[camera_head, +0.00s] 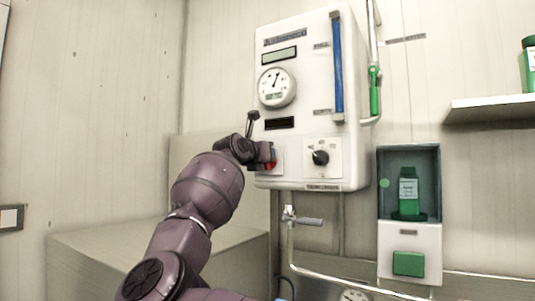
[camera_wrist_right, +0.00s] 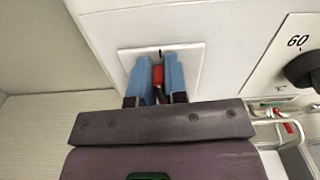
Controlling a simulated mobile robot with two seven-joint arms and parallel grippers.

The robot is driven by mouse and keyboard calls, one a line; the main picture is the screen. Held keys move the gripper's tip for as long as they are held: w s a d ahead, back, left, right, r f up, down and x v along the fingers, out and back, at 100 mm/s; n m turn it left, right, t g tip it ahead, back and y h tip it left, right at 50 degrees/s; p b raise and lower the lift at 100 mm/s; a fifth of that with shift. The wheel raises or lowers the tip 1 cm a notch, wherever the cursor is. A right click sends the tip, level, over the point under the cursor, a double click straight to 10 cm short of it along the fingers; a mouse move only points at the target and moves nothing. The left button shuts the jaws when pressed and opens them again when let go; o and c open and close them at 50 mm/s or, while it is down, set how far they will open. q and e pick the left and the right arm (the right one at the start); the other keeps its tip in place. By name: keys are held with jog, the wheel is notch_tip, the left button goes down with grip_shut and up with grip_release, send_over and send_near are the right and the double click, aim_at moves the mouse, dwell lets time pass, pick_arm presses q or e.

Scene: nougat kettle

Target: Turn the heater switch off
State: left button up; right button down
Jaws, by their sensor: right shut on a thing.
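The white heater unit (camera_head: 300,100) hangs on the wall in the head view. Its red heater switch (camera_head: 271,165) sits low at the left of its front and is mostly hidden behind my gripper. In the right wrist view the red switch (camera_wrist_right: 158,76) stands on a pale square plate (camera_wrist_right: 193,58) with a short dark mark above it. My right gripper (camera_wrist_right: 158,72) has its two blue fingers on either side of the switch, shut on it. The gripper's dark body also shows in the head view (camera_head: 262,153). My left gripper is not in view.
A black dial (camera_head: 320,157) is right of the switch, and a round gauge (camera_head: 276,87) is above. Below the unit runs a pipe with a grey valve handle (camera_head: 308,221).

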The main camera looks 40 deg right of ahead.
jog(key=n+p, duration=0.2)
jog(key=n, duration=0.1)
jog(key=shift+w, duration=0.25)
jog(key=n+p, duration=0.1)
jog(key=n, duration=0.3)
jog(key=w+f+n+p, duration=0.1)
jog(key=n, duration=0.4)
jog(key=f+n+p, duration=0.1)
jog(key=n, duration=0.4)
jog(key=shift+w+a, duration=0.15)
jog(key=shift+a, duration=0.1)
jog(key=c, duration=1.1)
grip_release()
jog(key=shift+c, duration=0.2)
